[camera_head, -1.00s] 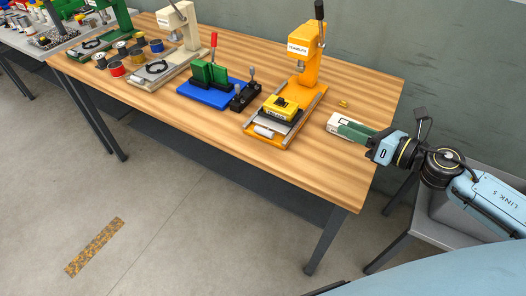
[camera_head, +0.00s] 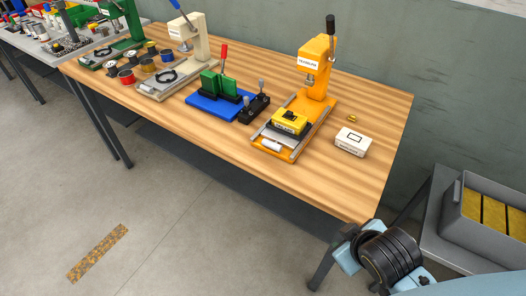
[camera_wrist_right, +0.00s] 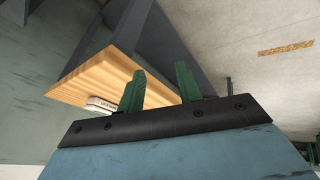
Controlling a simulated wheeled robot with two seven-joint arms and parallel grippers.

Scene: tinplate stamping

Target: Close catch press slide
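The orange press (camera_head: 318,72) stands on the wooden table with its dark lever upright. Its slide, carrying a yellow block (camera_head: 288,122) on a dark base, sits on silver rails toward the front of the orange base, out in front of the press head. A pale cylindrical grip (camera_head: 271,146) is at the slide's front end. My right gripper (camera_wrist_right: 160,78) has its two green fingers apart with nothing between them. In the head view my right wrist is low at the right, off the table's front right corner; its fingers are hidden there. My left gripper is out of view.
A white box (camera_head: 352,141) and a small brass-coloured piece (camera_head: 351,118) lie right of the press. A blue fixture (camera_head: 213,106) with green blocks stands left, beside a black toggle block (camera_head: 253,108). A grey bin (camera_head: 468,235) stands at the right. The table's front right is clear.

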